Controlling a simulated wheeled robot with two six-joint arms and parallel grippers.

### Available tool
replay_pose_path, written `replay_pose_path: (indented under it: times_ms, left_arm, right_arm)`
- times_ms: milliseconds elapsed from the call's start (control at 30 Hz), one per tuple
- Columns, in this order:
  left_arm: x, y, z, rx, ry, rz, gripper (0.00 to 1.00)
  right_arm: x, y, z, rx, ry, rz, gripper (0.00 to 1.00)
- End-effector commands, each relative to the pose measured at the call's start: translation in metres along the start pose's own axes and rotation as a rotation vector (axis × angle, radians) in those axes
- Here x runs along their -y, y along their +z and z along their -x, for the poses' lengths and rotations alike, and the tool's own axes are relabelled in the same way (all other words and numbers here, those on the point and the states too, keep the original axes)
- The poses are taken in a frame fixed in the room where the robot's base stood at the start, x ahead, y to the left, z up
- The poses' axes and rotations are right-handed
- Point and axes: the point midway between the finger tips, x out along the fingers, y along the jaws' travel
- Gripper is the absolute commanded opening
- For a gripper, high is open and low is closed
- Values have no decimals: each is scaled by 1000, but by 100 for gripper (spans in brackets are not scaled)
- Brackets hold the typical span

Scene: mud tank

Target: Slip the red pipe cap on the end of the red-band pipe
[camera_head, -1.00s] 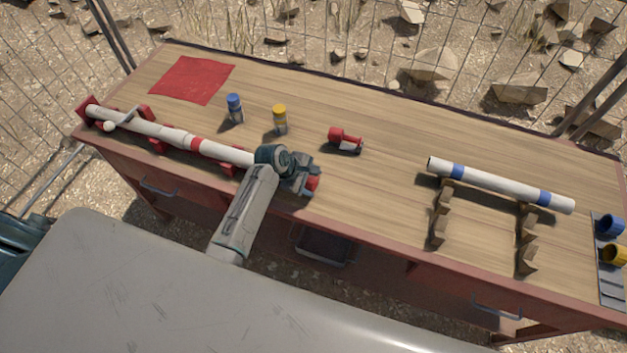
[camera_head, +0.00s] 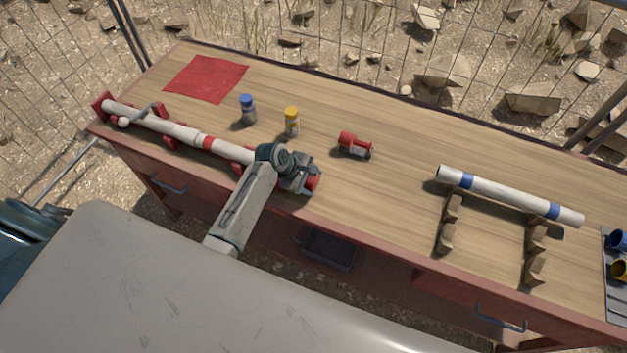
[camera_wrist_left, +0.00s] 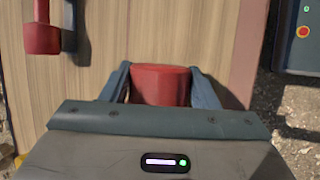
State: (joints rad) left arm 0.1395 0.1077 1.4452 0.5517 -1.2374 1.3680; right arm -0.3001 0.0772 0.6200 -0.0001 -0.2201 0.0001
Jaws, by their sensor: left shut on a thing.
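The red-band pipe (camera_head: 180,131) is white with a red band and lies in red holders along the left front of the bench. Its right end is hidden by my left gripper (camera_head: 308,178). That gripper is shut on the red pipe cap (camera_head: 312,183), at the right end of the pipe. In the left wrist view the cap (camera_wrist_left: 160,85) sits between the two fingers. The pipe does not show there, and I cannot tell whether cap and pipe touch. My right gripper is not in view.
A blue-capped jar (camera_head: 247,110), a yellow-capped jar (camera_head: 291,122) and a red tool (camera_head: 353,144) stand behind the gripper. A blue-band pipe (camera_head: 505,193) rests on wooden supports at right. A red cloth (camera_head: 206,79) lies far left.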

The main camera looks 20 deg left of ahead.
Motion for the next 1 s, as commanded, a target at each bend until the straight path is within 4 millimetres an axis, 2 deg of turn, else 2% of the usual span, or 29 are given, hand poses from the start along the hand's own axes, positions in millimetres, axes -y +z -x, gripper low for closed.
replay_pose_path:
  times_ms: [267, 300, 400, 767, 867, 1000]
  left_arm:
    - [0, -8, 4, -2, 0, 0, 40]
    - [0, -8, 3, -1, 0, 0, 60]
    - [0, -8, 3, -1, 0, 0, 80]
    - [0, -8, 6, -2, 1, -1, 80]
    - [0, -9, 16, -2, 2, -2, 80]
    - [1, -10, 39, -4, 3, -4, 80]
  right_arm:
    - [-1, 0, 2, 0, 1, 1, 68]
    - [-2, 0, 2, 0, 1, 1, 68]
    - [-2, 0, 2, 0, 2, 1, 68]
    - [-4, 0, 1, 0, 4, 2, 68]
    - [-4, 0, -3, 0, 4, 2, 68]
    - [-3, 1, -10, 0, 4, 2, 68]
